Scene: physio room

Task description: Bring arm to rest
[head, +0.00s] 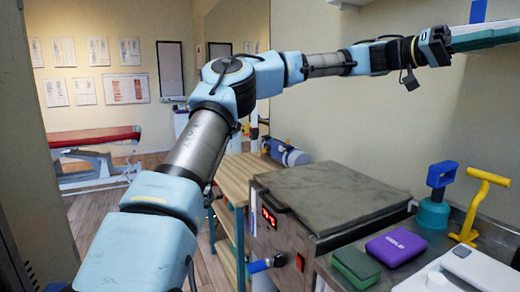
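My arm (195,140) rises from the lower left, bends at an elbow near the top middle and stretches out to the right. My gripper (446,42) is at the far end of the arm, high at the upper right. It is beside the left end of a green, flat item (488,36) at the picture's edge. I cannot tell whether it touches that item. The fingers are too small and dark to show whether they are open or shut.
A steel heating unit (335,195) with a red display stands below the arm. On the counter are a purple case (396,247), a green block (356,267), a teal-and-blue tool (434,205) and a yellow-handled tool (482,205). A red treatment table (95,137) is behind, left.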

